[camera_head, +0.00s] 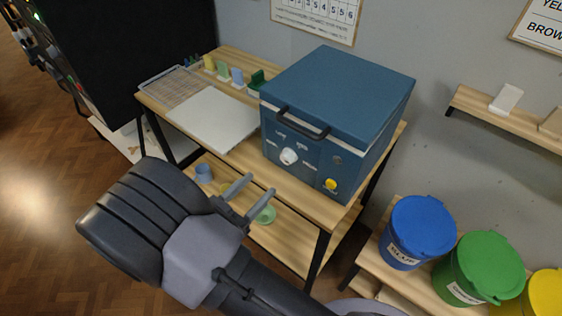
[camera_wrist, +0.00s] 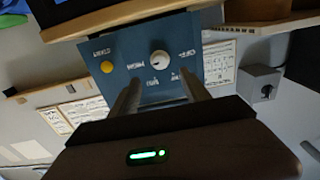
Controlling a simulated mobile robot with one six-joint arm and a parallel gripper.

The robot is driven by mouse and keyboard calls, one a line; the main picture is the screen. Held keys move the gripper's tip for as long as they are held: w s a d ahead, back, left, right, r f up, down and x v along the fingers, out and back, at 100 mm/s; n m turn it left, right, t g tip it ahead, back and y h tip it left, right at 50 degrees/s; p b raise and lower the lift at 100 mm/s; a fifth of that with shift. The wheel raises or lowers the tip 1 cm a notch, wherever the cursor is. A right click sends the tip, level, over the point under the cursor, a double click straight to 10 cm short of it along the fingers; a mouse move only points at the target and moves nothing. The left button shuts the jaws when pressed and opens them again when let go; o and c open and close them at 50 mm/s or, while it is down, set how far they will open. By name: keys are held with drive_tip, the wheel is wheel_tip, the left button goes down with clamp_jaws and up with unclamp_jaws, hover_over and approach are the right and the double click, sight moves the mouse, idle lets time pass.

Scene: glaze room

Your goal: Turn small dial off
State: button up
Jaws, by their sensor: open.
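A blue box-shaped kiln (camera_head: 330,95) with a front handle stands on a wooden table. Its front panel carries a round white dial (camera_head: 289,156) with small labels around it, and a yellow button (camera_head: 330,184) at the lower right. The wrist view, turned upside down, also shows the white dial (camera_wrist: 160,59) and the yellow button (camera_wrist: 107,66). The dial's setting is too small to tell. My gripper (camera_head: 261,186) is open and empty in front of the panel, apart from the dial. In the wrist view the dial appears between and beyond the fingertips (camera_wrist: 160,82).
A white board (camera_head: 212,118) and wire rack (camera_head: 175,87) lie left of the kiln. Small cups, including a green one (camera_head: 265,214), sit on the lower shelf. Blue (camera_head: 415,232) and green (camera_head: 480,268) buckets stand at right. A grey wall box (camera_wrist: 262,85) shows in the wrist view.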

sight(284, 160)
drive_tip(key=b+x, duration=0.1)
drive_tip(key=x, duration=0.9)
drive_tip(key=shift+c, duration=0.4)
clamp_jaws()
